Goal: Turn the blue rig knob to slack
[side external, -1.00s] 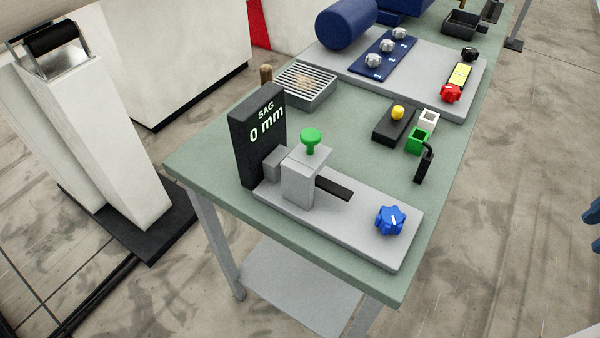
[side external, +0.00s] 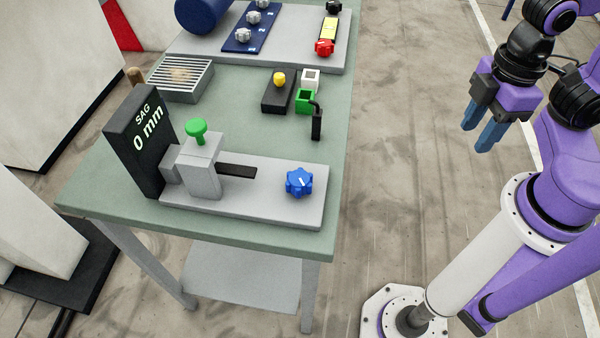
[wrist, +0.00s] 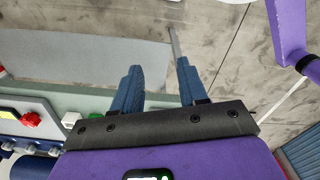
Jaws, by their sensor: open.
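The blue knob (side external: 299,182) sits at the right end of a light grey rig plate (side external: 262,205) near the table's front edge. It has a lobed grip and a white mark on top. A black display (side external: 140,140) at the rig's left end reads "SAG 0 mm". A green knob (side external: 197,131) stands on the grey block beside it. My gripper (side external: 483,136) is open and empty, to the right of the table and well apart from the blue knob. Its two blue fingers also show in the wrist view (wrist: 160,92). The blue knob is not visible in the wrist view.
Behind the rig are a black box with a yellow button (side external: 280,79), a green open cube (side external: 305,100), a white cube (side external: 310,78) and a black padlock-like piece (side external: 316,124). A red knob (side external: 324,47) and a slatted tray (side external: 182,76) stand farther back. Floor between table and arm is clear.

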